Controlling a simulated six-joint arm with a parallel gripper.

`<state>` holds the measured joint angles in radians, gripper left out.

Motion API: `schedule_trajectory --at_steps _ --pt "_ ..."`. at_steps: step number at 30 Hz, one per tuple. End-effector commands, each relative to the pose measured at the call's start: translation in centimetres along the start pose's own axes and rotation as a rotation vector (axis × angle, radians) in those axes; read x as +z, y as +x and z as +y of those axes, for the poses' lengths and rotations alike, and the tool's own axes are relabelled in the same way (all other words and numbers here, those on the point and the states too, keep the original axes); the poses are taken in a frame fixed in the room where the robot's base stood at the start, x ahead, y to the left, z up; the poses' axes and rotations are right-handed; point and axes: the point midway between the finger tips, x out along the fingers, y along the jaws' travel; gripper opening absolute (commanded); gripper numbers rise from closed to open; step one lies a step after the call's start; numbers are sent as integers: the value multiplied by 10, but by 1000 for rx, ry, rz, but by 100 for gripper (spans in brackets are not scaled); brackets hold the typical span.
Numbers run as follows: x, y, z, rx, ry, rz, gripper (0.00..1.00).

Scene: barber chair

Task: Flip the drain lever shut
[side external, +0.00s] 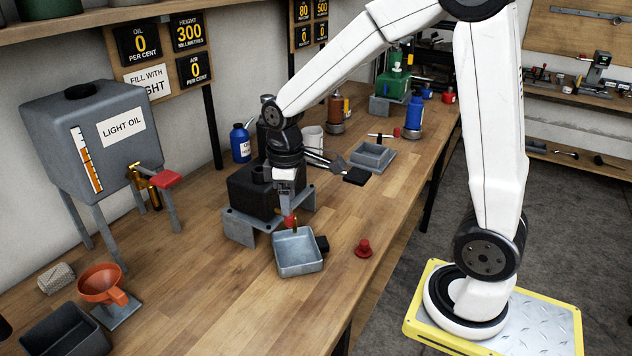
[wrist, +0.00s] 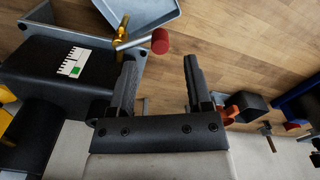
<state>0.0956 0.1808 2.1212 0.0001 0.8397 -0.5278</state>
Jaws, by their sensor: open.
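The drain lever (wrist: 140,42) is a short grey bar with a red end, sticking out sideways from a brass spout (wrist: 123,25) on the black tank (wrist: 45,85). In the side view its red end (side external: 290,221) shows just below my gripper (side external: 286,207). In the wrist view my gripper (wrist: 159,65) is open and empty. The lever's red end lies just past the fingertips, in line with the gap between them. I cannot tell whether a finger touches it. The black tank (side external: 250,190) sits on a grey stand in the side view.
A grey square pan (side external: 298,262) stands below the spout, and a red-knobbed piece (side external: 363,248) lies to its right. A light oil tank (side external: 85,130) with a red lever (side external: 165,180) and an orange funnel (side external: 102,283) are at left. The bench front is mostly clear.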

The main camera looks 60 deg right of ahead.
Motion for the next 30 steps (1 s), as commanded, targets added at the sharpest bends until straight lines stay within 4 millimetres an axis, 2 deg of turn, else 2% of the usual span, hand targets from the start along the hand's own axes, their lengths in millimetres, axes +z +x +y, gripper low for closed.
schedule_trajectory --at_steps 3,9,21,23,27,30 --pt "1 16 0 -2 0 -3 64" --pt "0 32 0 -1 0 -1 64" --pt "0 37 0 0 0 0 64" --pt "0 37 0 0 0 0 45" --pt "0 37 0 0 0 0 0" --pt "0 37 0 0 0 0 0"
